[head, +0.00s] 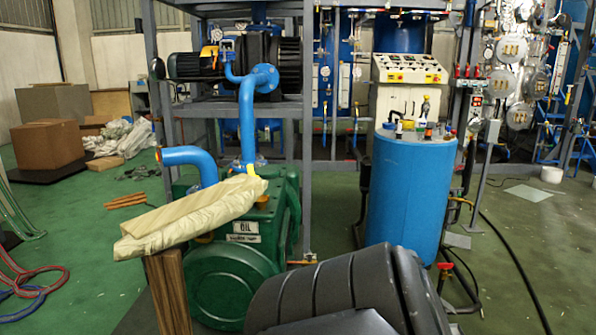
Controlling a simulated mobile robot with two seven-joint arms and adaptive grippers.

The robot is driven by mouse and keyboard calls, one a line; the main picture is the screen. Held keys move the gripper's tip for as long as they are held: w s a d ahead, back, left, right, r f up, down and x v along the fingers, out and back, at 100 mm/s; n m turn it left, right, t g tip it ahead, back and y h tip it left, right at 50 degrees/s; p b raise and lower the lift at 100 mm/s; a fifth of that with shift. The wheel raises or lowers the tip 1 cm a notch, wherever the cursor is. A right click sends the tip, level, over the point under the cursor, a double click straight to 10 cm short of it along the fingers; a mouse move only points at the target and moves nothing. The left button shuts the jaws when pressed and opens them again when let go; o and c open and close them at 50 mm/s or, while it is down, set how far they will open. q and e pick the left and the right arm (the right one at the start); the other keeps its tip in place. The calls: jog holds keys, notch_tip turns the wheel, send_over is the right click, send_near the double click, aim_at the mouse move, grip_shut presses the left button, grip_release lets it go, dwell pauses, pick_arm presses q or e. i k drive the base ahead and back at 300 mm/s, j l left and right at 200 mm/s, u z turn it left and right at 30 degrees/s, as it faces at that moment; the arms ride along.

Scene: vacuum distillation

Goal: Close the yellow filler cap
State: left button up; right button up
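A green pump (222,282) with a label reading "OIL" stands on the floor left of centre in the head view. A small yellow part (251,171) shows on its top, beside the foot of the vertical blue pipe (247,122). Small orange-yellow spots also show at the edges of a cream wrapped bundle (190,214). I cannot tell which of these is the filler cap, or whether it is open or shut. The bundle crosses in front of the pump and hides part of its top. Neither of my grippers is in view.
A wooden post (167,290) stands under the bundle. A large dark ribbed shape (345,285) fills the bottom middle. A blue drum (407,187) stands right of the pump, below a control panel (409,68). Hoses (30,283) lie at the left. Green floor is open at the right.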

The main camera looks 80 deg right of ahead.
aim_at(250, 168)
jog(key=z, duration=1.85)
